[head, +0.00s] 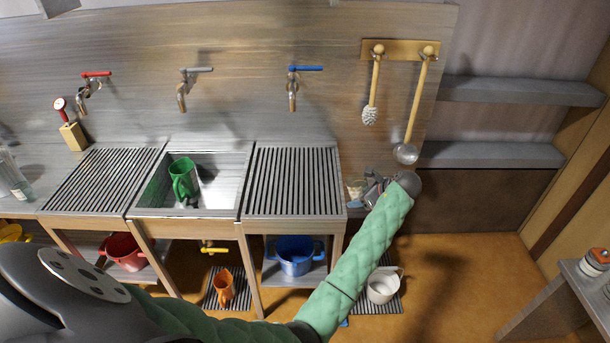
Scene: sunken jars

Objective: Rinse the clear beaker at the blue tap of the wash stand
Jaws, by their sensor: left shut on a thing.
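The blue tap (292,88) is on the back wall, above the slatted drainboard (292,180) to the right of the basin. My left gripper (366,191) is at the right end of the wash stand, low and to the right of the blue tap. It is shut on a small pale thing (355,188), mostly hidden by the jaws; I cannot tell surely that it is the clear beaker. A clear glass vessel (13,180) stands at the far left of the counter. My right gripper is not in view.
A grey tap (184,90) and a red tap (86,92) are further left. A green mug (182,178) is in the basin (222,185). A brush (371,100) and a ladle (411,125) hang at the right. Blue (296,260) and red (122,252) pots stand below.

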